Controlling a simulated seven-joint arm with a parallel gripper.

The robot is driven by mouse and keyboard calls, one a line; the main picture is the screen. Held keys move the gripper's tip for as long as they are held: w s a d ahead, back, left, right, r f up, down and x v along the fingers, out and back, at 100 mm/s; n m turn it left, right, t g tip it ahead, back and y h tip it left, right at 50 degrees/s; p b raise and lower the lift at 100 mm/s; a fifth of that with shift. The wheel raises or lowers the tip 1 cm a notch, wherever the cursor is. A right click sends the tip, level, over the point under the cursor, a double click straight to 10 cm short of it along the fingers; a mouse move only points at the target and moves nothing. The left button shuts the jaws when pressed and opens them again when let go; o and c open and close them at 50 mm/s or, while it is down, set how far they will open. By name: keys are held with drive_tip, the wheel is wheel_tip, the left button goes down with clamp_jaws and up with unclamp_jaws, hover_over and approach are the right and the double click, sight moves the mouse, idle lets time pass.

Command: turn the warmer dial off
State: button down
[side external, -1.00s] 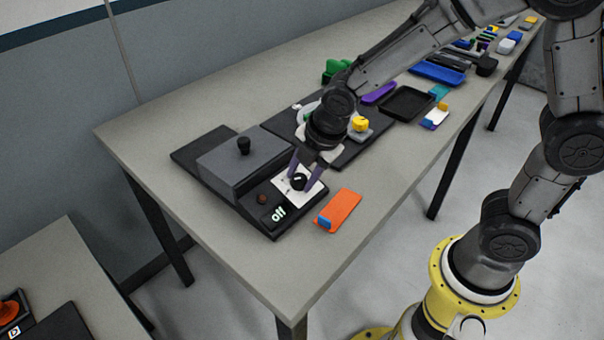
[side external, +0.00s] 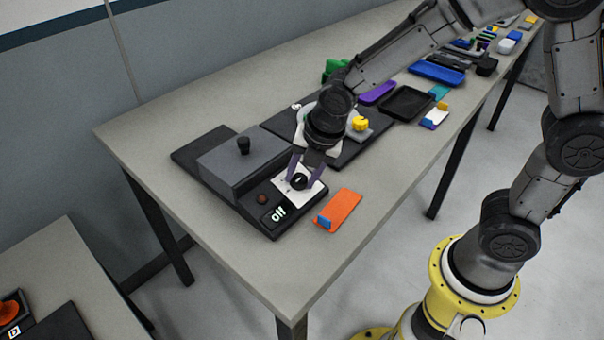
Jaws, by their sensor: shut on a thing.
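The warmer (side external: 243,158) is a grey box with a black knob on its lid, on a black base at the near left of the table. Its dial (side external: 299,181) is a black round knob on a white plate (side external: 284,188) at the base's right end. The dial's pointer mark is too small to read surely.
An orange pad with a blue block (side external: 340,208) lies right of the warmer. Behind my gripper is a dark board with a yellow knob (side external: 360,124). A black tray (side external: 405,103), a blue tray (side external: 437,73) and several small items stand farther back. The table's front left is clear.

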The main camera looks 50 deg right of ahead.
drive_tip(key=shift+c, duration=2.2)
unclamp_jaws()
drive_tip(key=v, duration=1.4)
drive_tip(key=shift+w, duration=0.1)
